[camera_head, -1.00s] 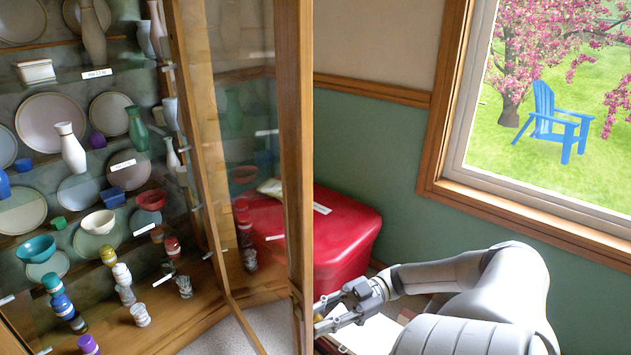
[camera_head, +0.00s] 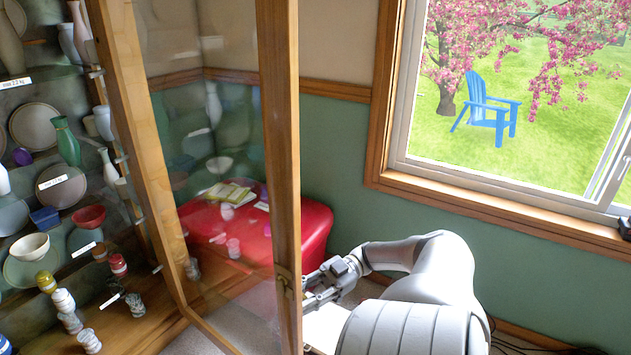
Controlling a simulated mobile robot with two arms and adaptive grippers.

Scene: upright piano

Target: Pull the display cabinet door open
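The display cabinet door (camera_head: 284,185), a wooden frame with a glass pane (camera_head: 230,160), stands swung out from the cabinet (camera_head: 135,120), leaving the shelves exposed on the left. My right gripper (camera_head: 308,295) is beside the door's outer edge at its lower part, close to a small metal plate (camera_head: 284,281) on the frame. I cannot tell whether it touches the door, and its fingertips are partly hidden, so its opening is unclear. My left gripper is not in view.
The cabinet shelves hold plates, bowls, vases such as a green one (camera_head: 66,140), and small stacked jars. A red chest (camera_head: 316,230) stands behind the door against the green wall. A window (camera_head: 500,110) is at the right. Some carpet shows below the door.

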